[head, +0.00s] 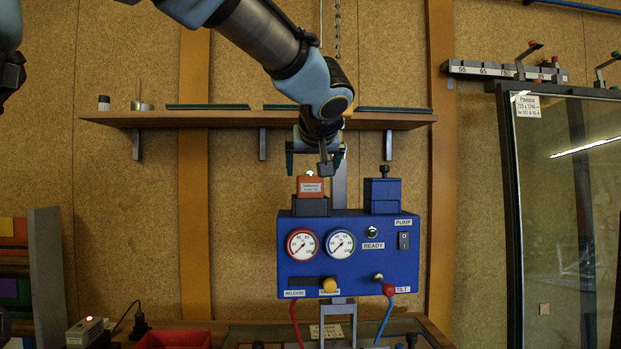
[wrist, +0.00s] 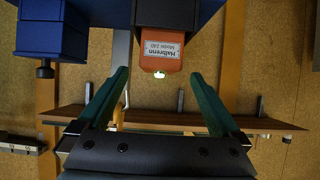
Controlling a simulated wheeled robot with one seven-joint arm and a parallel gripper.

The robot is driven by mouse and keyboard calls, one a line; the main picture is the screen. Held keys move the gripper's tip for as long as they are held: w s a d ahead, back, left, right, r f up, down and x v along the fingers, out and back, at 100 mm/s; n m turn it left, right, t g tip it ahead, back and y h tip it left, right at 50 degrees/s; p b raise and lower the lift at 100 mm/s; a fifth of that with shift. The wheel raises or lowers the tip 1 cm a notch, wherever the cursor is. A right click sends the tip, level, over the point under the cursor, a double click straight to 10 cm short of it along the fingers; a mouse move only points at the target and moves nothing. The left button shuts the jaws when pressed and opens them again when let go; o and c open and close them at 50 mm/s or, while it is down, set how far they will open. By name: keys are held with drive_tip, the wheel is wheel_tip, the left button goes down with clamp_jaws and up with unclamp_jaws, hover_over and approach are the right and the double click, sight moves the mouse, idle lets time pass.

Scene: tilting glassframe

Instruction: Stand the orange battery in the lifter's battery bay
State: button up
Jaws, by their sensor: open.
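The orange battery (head: 310,187) stands upright in a dark socket (head: 311,206) on top of the blue lifter panel (head: 350,232), at its left. I take this socket for the battery bay. How deep the battery sits is hidden. A small pale-green light glows on its top. My gripper (head: 315,173) is above it, pointing down. In the wrist view, upside down, the battery (wrist: 167,50) shows its label. My gripper (wrist: 160,74) is open there, its two green fingers spread wider than the battery. The fingertips are apart from it, near its lit end.
A blue block with a black knob (head: 382,190) stands right of the battery. A shelf (head: 240,119) runs behind my arm. A framed glass pane (head: 565,220) stands at right.

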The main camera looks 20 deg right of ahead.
drive_tip(key=v, duration=0.6)
drive_tip(key=shift+s, duration=0.15)
